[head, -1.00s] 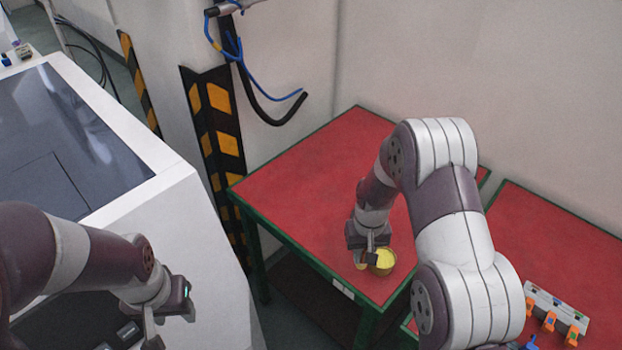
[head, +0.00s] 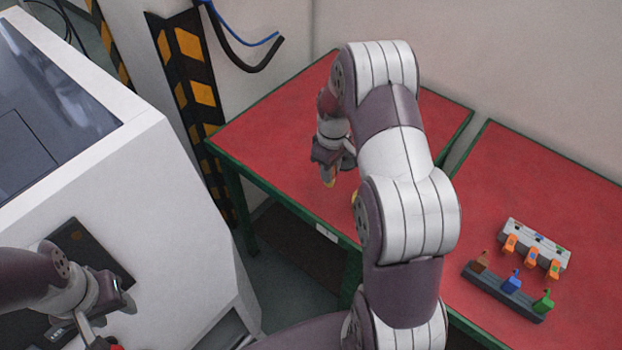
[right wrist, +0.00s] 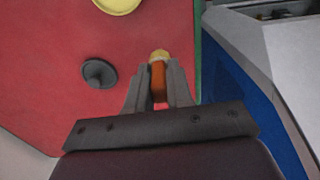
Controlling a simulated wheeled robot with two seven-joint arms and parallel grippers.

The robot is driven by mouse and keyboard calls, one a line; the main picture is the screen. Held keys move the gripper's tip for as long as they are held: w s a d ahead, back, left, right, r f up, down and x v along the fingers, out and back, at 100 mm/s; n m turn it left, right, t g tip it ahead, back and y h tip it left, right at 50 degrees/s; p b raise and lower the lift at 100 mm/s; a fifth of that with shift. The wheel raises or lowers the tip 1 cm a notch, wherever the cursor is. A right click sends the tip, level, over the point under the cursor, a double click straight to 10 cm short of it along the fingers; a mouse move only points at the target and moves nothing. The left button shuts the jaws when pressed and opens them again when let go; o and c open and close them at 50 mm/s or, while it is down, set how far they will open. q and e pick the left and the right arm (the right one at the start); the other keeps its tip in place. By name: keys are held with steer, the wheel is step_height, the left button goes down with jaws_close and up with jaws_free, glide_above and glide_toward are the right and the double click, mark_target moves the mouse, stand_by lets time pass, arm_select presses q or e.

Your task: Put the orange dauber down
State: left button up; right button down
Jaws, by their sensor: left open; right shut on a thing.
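The orange dauber (right wrist: 158,82), with a pale yellow tip, is between the fingers of my right gripper (right wrist: 158,92) in the right wrist view. My right gripper (head: 330,168) is shut on it over the red table (head: 270,140) in the head view. Only its yellow tip shows there; whether it touches the table is unclear. A yellow pot (right wrist: 118,4) is cut off at the top of the wrist view. My left gripper (head: 92,332) is open at the lower left of the head view, its fingers partly cut off.
A dark round knobbed piece (right wrist: 98,73) lies on the red top. A second red table at right bears a grey rack (head: 548,246) with orange pieces and a dark rack (head: 500,292) with brown, blue and green pieces. A white machine (head: 170,210) stands left.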

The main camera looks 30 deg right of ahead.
steer(key=w+f, duration=0.1)
steer(key=w+a+f, duration=0.2)
steer(key=w, duration=0.1)
steer(key=shift+w+a, duration=0.1)
step_height(320, 180, down, 4)
steer(key=shift+r+p, duration=0.2)
steer(key=shift+p, duration=0.45)
steer(key=shift+f, duration=0.15)
steer(key=shift+f, duration=0.15)
steer(key=c, duration=1)
jaws_free()
